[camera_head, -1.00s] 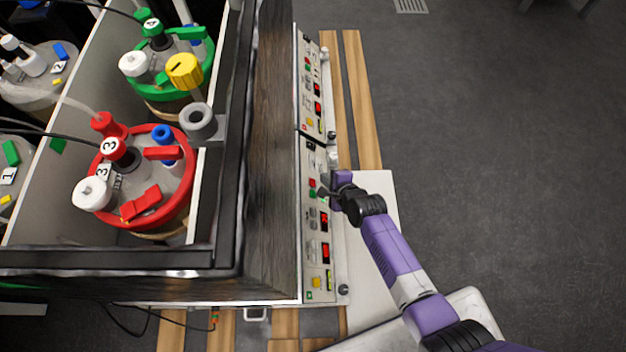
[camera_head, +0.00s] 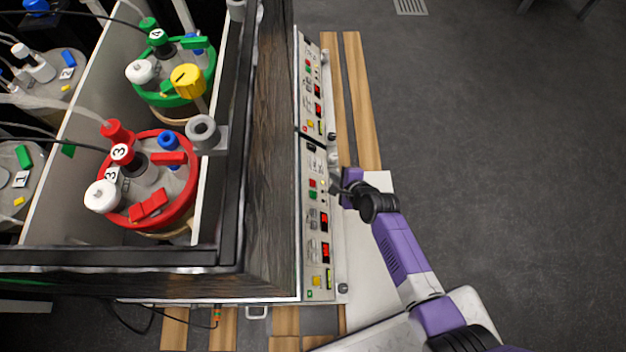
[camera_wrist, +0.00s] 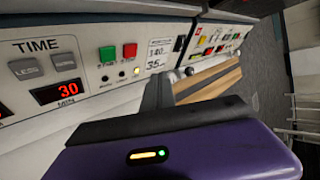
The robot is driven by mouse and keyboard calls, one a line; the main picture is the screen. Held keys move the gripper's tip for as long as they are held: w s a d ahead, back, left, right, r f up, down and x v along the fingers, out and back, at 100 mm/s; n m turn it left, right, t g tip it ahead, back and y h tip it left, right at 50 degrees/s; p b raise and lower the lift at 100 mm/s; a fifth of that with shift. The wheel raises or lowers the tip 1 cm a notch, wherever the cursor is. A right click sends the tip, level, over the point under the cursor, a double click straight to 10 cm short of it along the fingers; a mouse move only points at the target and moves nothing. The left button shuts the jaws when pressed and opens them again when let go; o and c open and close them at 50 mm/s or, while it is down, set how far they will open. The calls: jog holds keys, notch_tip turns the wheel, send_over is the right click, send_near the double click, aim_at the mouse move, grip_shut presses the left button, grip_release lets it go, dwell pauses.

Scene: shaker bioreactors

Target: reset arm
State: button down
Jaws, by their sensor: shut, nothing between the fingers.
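My purple arm reaches in from the lower right in the head view. My gripper (camera_head: 335,187) is at its far end, close to the near control panel (camera_head: 317,225) of the shaker. In the wrist view my gripper (camera_wrist: 158,92) is shut, with nothing between its fingers. Beyond it, the panel (camera_wrist: 85,60) shows a red button (camera_wrist: 130,50), a green button (camera_wrist: 107,54), a lit yellow light and a TIME display (camera_wrist: 66,90) reading 30. A small gap seems to lie between the fingertips and the panel; exact contact is hard to tell.
The shaker's dark wall (camera_head: 272,150) stands left of the panel, with red-lidded (camera_head: 150,180) and green-lidded vessels (camera_head: 172,85) inside. A second panel (camera_head: 312,85) lies farther back. Wooden slats (camera_head: 362,110) run beside it. Open grey floor (camera_head: 500,150) lies to the right.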

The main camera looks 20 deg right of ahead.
dwell(0.3)
notch_tip(320, 180, up, 12)
jog(key=s+d+n+t+h, duration=0.15)
jog(key=n+t, duration=0.25)
jog(key=n, duration=0.5)
jog(key=s+a+r+n, duration=0.1)
jog(key=s+r+n, duration=0.3)
jog(key=s+r, duration=0.55)
jog(key=s+a+r+n+t, duration=0.1)
jog(key=s+r+n, duration=0.4)
jog(key=s, duration=0.7)
jog(key=s+r+n, duration=0.3)
jog(key=s+r, duration=0.6)
jog(key=s, duration=0.2)
notch_tip(320, 180, up, 33)
jog(key=p, duration=3.3)
jog(key=shift+w+a, duration=0.2)
jog(key=shift+w, duration=0.1)
